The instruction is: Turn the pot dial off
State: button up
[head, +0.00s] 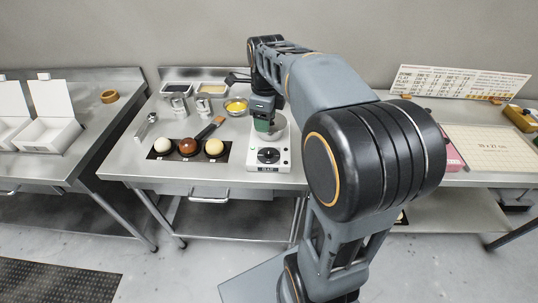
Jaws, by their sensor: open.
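A white pot warmer (282,163) sits near the front edge of the middle steel table. A round black dial (268,155) with a light mark is on its top, towards the front; the mark's exact setting is too small to read. A small green light shows left of the dial. A metal pot (277,133) stands on the back part of the unit, partly hidden by my gripper. My gripper (263,130) points down over the pot, behind the dial and apart from it. It is open, and I see nothing held in it.
A dark board (165,157) with several coloured balls and a brush lie left of the unit. Metal cups, trays and a bowl of yellow liquid (236,106) stand behind. My arm hides the right part of the table. White boxes (57,120) stand far left.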

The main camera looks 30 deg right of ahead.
aim_at(269, 151)
jog(key=w+f+m, duration=0.1)
jog(key=f+m, duration=0.1)
jog(key=f, duration=0.3)
jog(key=w+d+f+m, duration=0.1)
jog(key=f+m, duration=0.1)
jog(key=f, duration=0.4)
jog(key=d+f+m+g+b, duration=0.1)
jog(key=f+m, duration=0.1)
jog(key=f, duration=0.3)
jog(key=shift+w+d+f, duration=0.15)
jog(key=shift+w+d, duration=0.05)
jog(key=shift+w, duration=0.2)
jog(key=shift+c, duration=0.5)
jog(key=c, duration=0.8)
jog(key=shift+c, duration=0.2)
